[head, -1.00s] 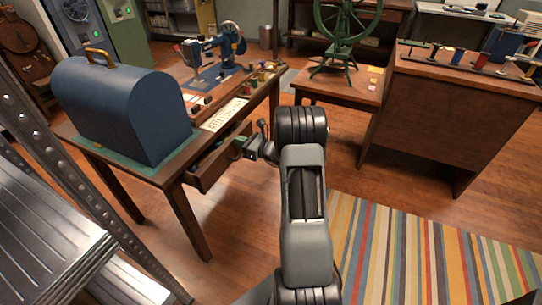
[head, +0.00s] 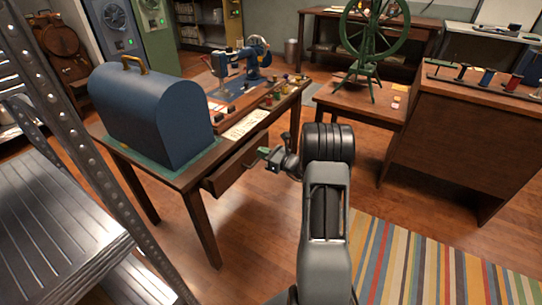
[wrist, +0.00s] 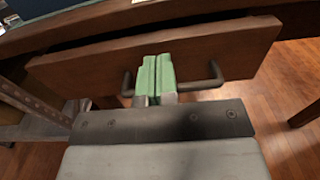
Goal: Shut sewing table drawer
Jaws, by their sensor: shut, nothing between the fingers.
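The sewing table (head: 205,225) is brown wood and stands left of my arm. Its drawer (head: 236,166) sits under the tabletop; its front still stands out a little from the table edge, and its inside hardly shows. In the wrist view the drawer front (wrist: 215,47) spans the upper picture, with a dark U-shaped handle (wrist: 216,76). My gripper (head: 265,153) is shut and empty, with green fingertips. In the wrist view the fingertips (wrist: 158,72) are at the drawer front, between the handle's two posts, over its bar. I cannot tell whether they touch the wood.
A blue domed case (head: 150,115) and a blue sewing machine (head: 240,70) with spools stand on the tabletop. A metal shelf (head: 60,215) is at the left. A spinning wheel (head: 372,50) stands behind. Free floor and a striped rug (head: 420,265) lie at the right.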

